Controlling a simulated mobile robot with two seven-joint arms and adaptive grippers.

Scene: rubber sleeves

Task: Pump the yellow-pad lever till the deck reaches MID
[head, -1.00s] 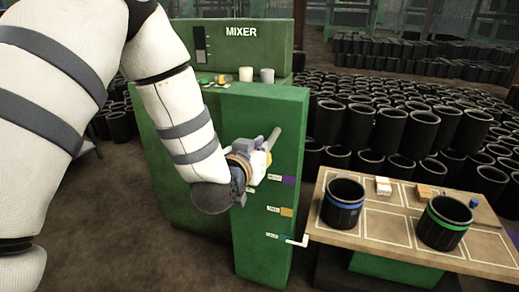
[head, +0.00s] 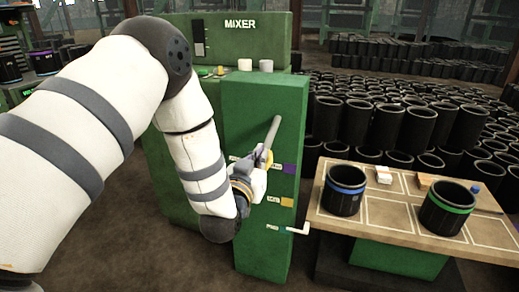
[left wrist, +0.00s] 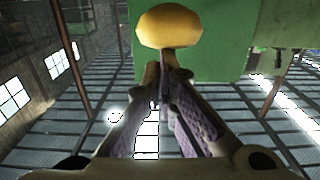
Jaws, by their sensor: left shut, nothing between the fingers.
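The grey lever (head: 274,131) sticks out from the tall green post. Its yellow pad (head: 268,158) is partly hidden by my gripper in the head view; in the left wrist view the rounded yellow pad (left wrist: 170,26) shows just beyond the fingertips. My left gripper (head: 260,172) points upward below the pad, its fingers (left wrist: 165,65) shut and empty. I cannot tell whether they touch the pad. The tan deck (head: 380,240) stands right of the post. Its white pointer (head: 300,230) is level with the lowest, teal mark (head: 285,230), below the orange mark (head: 287,202). My right gripper is not in view.
Two black sleeves, one blue-banded (head: 344,190) and one green-banded (head: 447,208), stand on the deck with small boxes behind. The green MIXER cabinet (head: 242,50) is behind the post. Many black sleeves fill the floor at right. Floor at lower left is clear beyond my arm.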

